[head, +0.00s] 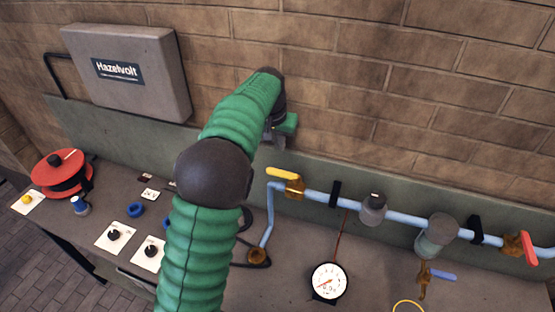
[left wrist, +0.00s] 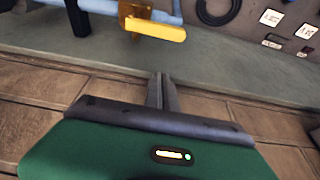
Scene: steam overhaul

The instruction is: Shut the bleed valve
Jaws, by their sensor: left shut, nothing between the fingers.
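A light-blue pipe (head: 405,217) runs along the back of the bench and carries brass valves. The yellow lever (head: 283,173) sits on a brass valve body (head: 294,188) at the pipe's left end and lies roughly along the pipe; it also shows in the left wrist view (left wrist: 157,29). A red lever (head: 528,248) is on the right-hand valve, across the pipe. A blue lever (head: 443,274) sticks out sideways from a small brass valve below the pipe. No label tells which is the bleed valve. My left gripper (head: 279,143) is shut and empty, above and apart from the yellow lever.
A round gauge (head: 328,282) stands on the bench in front of the pipe. A grey Hazelvolt box (head: 128,72) hangs on the brick wall. A red reel (head: 62,172) and several knobs are at the left. My left arm covers the bench's middle.

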